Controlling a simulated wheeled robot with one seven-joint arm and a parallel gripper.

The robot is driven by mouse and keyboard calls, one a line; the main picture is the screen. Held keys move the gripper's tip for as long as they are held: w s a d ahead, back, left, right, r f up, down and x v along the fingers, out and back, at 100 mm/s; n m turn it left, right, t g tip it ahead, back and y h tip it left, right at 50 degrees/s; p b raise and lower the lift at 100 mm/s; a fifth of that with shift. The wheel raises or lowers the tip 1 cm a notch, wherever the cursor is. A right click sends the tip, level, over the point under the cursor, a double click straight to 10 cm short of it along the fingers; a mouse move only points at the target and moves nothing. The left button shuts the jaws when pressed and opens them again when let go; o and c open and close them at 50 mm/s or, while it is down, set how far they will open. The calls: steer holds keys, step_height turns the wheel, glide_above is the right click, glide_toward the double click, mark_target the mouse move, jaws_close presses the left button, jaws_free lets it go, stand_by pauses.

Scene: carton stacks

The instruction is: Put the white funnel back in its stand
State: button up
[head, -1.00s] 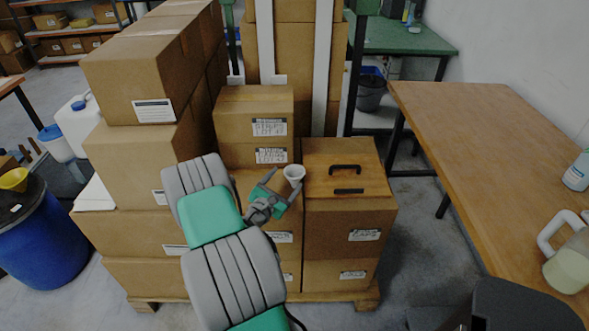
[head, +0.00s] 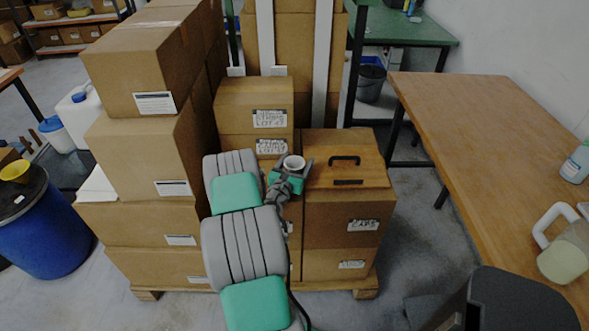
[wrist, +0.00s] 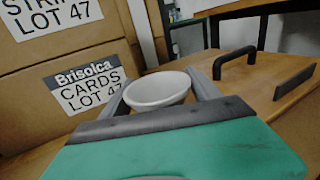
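The white funnel (head: 293,162) sits on the carton stack, left of a wooden panel. Its round rim shows in the wrist view (wrist: 158,90). My gripper (head: 293,168) is at the funnel, with one finger on each side of the bowl. In the wrist view my gripper (wrist: 160,88) looks open, its fingers spread around the funnel. I cannot tell whether either finger touches it. The funnel's lower part is hidden behind the gripper. I cannot make out a stand for it.
The wooden panel (head: 372,170) with a black handle (head: 345,159) lies close on the right. Labelled cartons (head: 254,105) rise right behind the funnel, and a taller stack (head: 145,75) stands left. A wooden table (head: 480,130) is at right. A yellow funnel (head: 14,171) tops a blue drum (head: 45,228).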

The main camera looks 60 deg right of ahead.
steer(key=c, duration=1.4)
